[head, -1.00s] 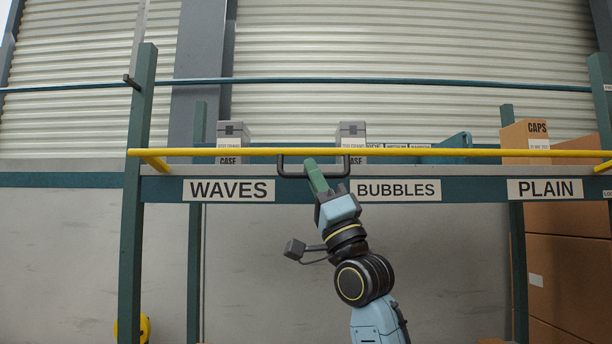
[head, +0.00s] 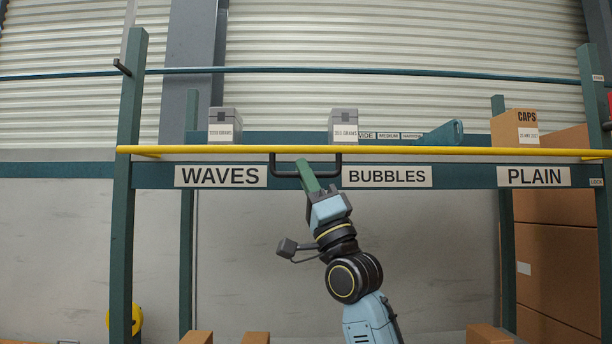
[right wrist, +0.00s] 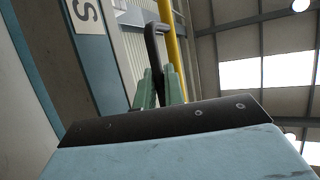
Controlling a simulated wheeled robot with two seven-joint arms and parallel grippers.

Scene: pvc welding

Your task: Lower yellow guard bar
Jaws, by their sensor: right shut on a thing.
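The yellow guard bar (head: 450,151) runs level across the front of the rack, just above the label strip. A black U-shaped handle (head: 273,166) hangs from it between the WAVES and BUBBLES labels. My right gripper (head: 305,173) reaches up from below and is shut on the handle. In the right wrist view, the green fingers (right wrist: 160,86) close around the black handle (right wrist: 151,45), with the yellow bar (right wrist: 174,55) beyond. My left gripper is in neither view.
Two grey cases (head: 225,125) (head: 343,126) and a CAPS box (head: 515,128) stand on the shelf behind the bar. Teal posts (head: 128,190) (head: 597,150) flank the rack. Cardboard boxes (head: 555,255) are stacked at the right.

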